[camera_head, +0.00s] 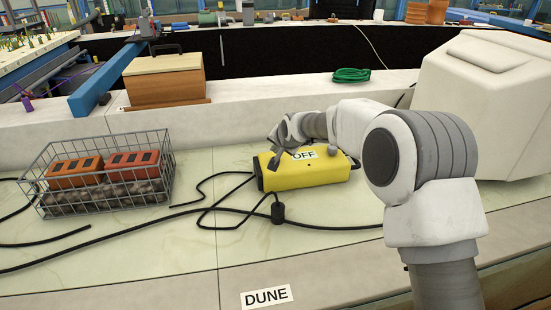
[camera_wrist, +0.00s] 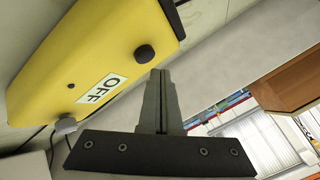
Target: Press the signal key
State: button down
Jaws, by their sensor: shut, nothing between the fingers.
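A yellow box (camera_head: 310,174) with a white OFF label (camera_head: 303,154) lies on the pale green counter. In the wrist view the yellow box (camera_wrist: 90,50) fills the upper left, with its label (camera_wrist: 101,89). It carries a dark round knob (camera_wrist: 145,53) and a grey round knob (camera_wrist: 66,125); I cannot tell which is the signal key. My gripper (camera_head: 280,142) is over the box's left part, hiding some of its top. In the wrist view my gripper (camera_wrist: 160,75) is shut and empty, its tips close to the dark knob. I cannot tell whether they touch.
Black cables (camera_head: 140,234) cross the counter, one with a small black block (camera_head: 277,212). A wooden box (camera_head: 163,80) and green coil (camera_head: 351,75) rest on the ledge behind. A white bulky housing (camera_head: 490,100) is at right.

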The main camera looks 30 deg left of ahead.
jog(key=shift+f, duration=0.15)
jog(key=shift+f+b, duration=0.3)
jog(key=shift+b, duration=0.05)
jog(key=shift+f+b, duration=0.4)
jog(key=shift+f, duration=0.1)
dwell(0.5)
jog(key=shift+r, duration=0.1)
jog(key=shift+r+p, duration=0.55)
jog(key=shift+r, duration=0.3)
notch_tip(320, 180, up, 6)
jog(key=p, duration=0.3)
dwell(0.5)
